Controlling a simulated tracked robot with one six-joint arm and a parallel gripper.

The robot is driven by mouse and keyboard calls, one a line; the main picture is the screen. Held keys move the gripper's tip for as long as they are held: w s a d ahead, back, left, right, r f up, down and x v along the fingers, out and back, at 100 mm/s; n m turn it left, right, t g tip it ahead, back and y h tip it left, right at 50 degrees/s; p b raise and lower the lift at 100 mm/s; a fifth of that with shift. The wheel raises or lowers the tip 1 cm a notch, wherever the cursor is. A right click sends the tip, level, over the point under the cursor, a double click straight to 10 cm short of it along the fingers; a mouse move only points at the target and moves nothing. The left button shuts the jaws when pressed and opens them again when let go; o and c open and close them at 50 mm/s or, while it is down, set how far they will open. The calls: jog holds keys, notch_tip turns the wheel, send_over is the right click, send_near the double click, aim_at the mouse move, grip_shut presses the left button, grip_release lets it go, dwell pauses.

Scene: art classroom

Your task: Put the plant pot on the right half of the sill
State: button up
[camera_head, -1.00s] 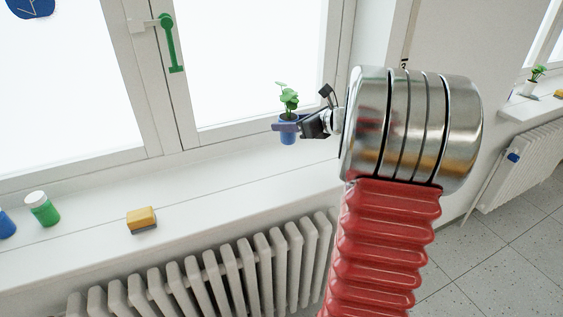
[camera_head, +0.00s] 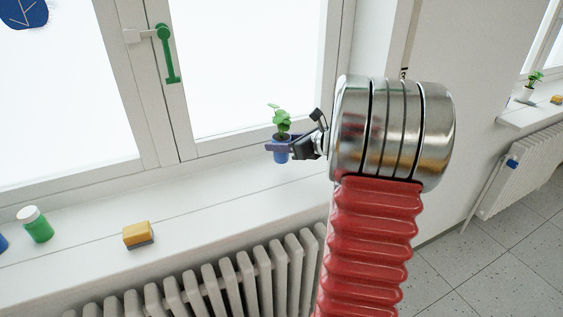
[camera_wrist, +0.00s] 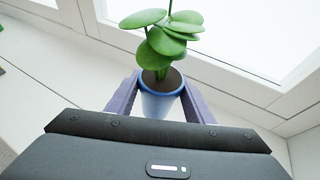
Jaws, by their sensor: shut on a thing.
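The plant pot (camera_head: 281,153) is small and blue with a green leafy plant. My gripper (camera_head: 280,147) is shut on it, one finger on each side of the pot. In the wrist view the pot (camera_wrist: 161,104) stands upright between the two purple fingers of my gripper (camera_wrist: 161,100), with dark soil and round leaves above. The white sill (camera_head: 195,208) runs under the window. The pot is over or at the right part of the sill; I cannot tell whether its base touches it.
A yellow sponge (camera_head: 137,233) and a green jar with a white lid (camera_head: 36,224) stand on the sill to the left. A green window handle (camera_head: 167,55) hangs above. A radiator (camera_head: 240,285) is below the sill. The sill between sponge and pot is clear.

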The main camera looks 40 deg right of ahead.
aim_at(287, 157)
jog(key=shift+f, duration=0.9)
jog(key=shift+f, duration=0.1)
jog(key=shift+f, duration=1.75)
jog(key=o, duration=1.3)
jog(key=shift+f, duration=0.1)
jog(key=v, duration=1.2)
